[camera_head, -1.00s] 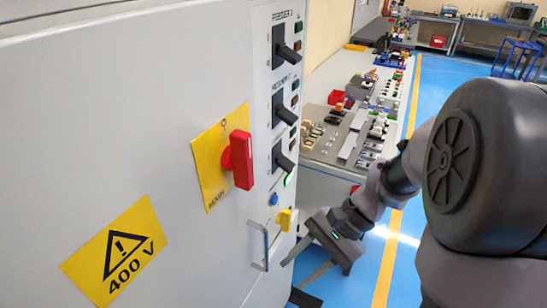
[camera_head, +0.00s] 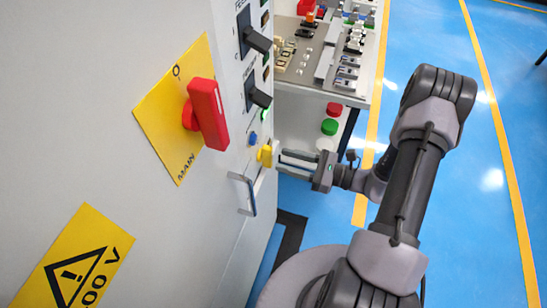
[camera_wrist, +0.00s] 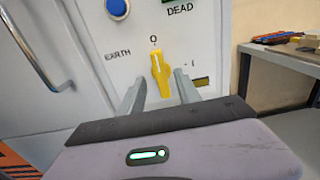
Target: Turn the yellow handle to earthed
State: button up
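The yellow handle (camera_wrist: 160,73) is on the grey cabinet panel in the wrist view. It stands about upright, with its upper end towards the 0 mark; EARTH is printed to its left and an I mark to its right. The head view also shows the yellow handle (camera_head: 265,154), below the blue button. My gripper (camera_wrist: 161,82) is open, with one finger on each side of the handle and visible gaps between. In the head view my gripper (camera_head: 288,159) points at the panel just right of the handle. The fingers' exact depth relative to the handle is unclear.
A metal door pull (camera_wrist: 38,45) is left of the handle, and a blue button (camera_wrist: 117,8) is above it. A large red switch (camera_head: 208,113) and black switches (camera_head: 258,96) project from the panel. A bench (camera_wrist: 285,60) stands to the right.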

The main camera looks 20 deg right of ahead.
aim_at(272, 156)
jog(key=shift+x, duration=2.3)
grip_shut()
